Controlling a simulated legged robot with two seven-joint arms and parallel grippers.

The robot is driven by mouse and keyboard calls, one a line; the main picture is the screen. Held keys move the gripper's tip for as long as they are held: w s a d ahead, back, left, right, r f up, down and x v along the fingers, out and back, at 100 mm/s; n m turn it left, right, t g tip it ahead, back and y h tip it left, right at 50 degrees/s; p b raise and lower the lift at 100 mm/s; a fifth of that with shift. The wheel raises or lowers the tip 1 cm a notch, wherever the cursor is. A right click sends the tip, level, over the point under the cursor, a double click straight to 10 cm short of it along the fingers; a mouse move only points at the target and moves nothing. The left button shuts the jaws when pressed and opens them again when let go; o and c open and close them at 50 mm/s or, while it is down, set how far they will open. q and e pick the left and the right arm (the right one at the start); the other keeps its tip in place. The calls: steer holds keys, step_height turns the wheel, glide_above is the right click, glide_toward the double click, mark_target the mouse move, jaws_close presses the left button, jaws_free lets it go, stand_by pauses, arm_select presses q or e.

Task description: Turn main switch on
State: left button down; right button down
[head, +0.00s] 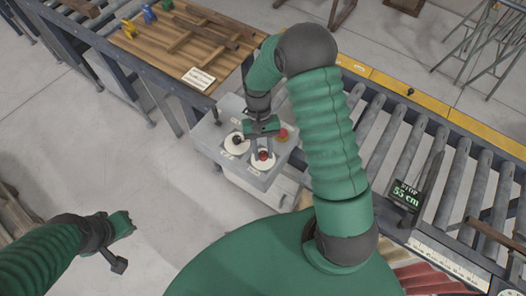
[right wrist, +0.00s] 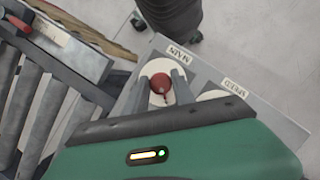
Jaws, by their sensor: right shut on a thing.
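A light grey control box (head: 207,137) stands beside the roller conveyor in the head view. The main switch is a red knob (head: 263,155) on a white disc; in the right wrist view this red knob (right wrist: 161,83) sits by the label MAIN (right wrist: 178,52). My right gripper (head: 262,150) reaches down over the box, its fingers shut on either side of the red knob. A faint white mark shows on the knob. A black knob (head: 237,140) on a second white disc is beside it. My left gripper (head: 118,244) hangs over bare floor, away from the box; its finger gap is unclear.
A red button (head: 282,134) is on the box behind my right gripper. The label SPEED (right wrist: 233,88) marks the partly hidden disc. The roller conveyor (head: 460,185) runs right, with a STOP 55 cm sign (head: 406,194).

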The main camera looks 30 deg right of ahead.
steer(key=shift+w+d+r, duration=0.1)
steer(key=shift+w, duration=0.25)
steer(key=c, duration=1.3)
jaws_free()
steer(key=shift+o, duration=1.1)
steer(key=shift+w+f, duration=0.1)
steer(key=shift+f, duration=0.1)
steer(key=shift+d+r, duration=0.1)
steer(key=shift+r, duration=0.1)
arm_select(q)
steer(key=shift+s+b+x, duration=0.15)
steer(key=shift+b+x, duration=0.95)
steer(key=shift+s+b+x, duration=0.15)
steer(key=shift+b+x, duration=0.95)
steer(key=shift+x, duration=0.05)
arm_select(e)
steer(key=v, duration=1.6)
steer(key=shift+w+r, duration=0.2)
arm_select(q)
steer(key=shift+d, duration=0.1)
